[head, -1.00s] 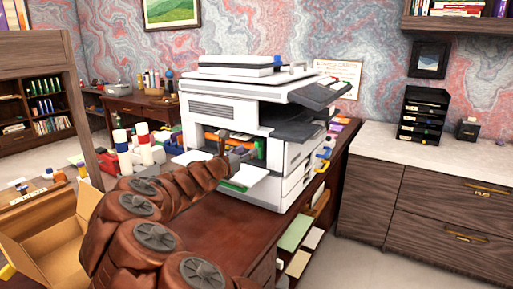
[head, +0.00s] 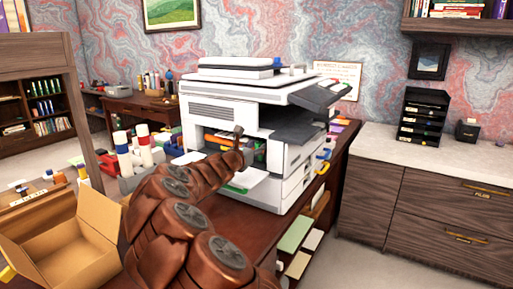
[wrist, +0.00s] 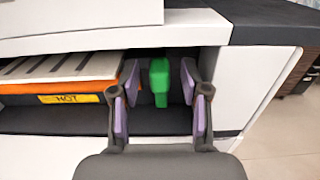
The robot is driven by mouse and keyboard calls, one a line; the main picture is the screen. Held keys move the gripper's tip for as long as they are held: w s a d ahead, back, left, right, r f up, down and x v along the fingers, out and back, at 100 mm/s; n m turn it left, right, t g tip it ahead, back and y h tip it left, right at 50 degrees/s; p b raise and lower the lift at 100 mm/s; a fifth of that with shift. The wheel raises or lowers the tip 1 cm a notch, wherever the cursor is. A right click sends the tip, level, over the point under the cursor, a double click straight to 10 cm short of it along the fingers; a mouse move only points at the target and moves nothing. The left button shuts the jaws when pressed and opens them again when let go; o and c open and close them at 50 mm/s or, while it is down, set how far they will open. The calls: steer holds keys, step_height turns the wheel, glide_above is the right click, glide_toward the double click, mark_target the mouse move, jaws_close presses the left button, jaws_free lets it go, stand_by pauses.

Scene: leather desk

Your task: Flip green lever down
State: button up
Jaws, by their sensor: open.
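The green lever (wrist: 159,82) hangs inside the open front bay of the white printer (head: 232,115). In the wrist view it lies between the two purple-padded fingers of my gripper (wrist: 158,110), a little beyond them, with dark gaps on both sides. My gripper is open and I see no contact with the lever. In the head view my gripper (head: 252,149) is at the printer's front opening, and my arm hides part of the bay. An orange unit (wrist: 60,90) with a yellow "HOT" label sits left of the lever.
The bay's white upper edge (wrist: 190,25) runs just above the lever, and a white side panel (wrist: 255,85) stands to the right. A white tray (head: 246,181) sticks out below. An open cardboard box (head: 70,250) stands at the lower left.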

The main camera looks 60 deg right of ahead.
jaws_close()
stand_by(0.5)
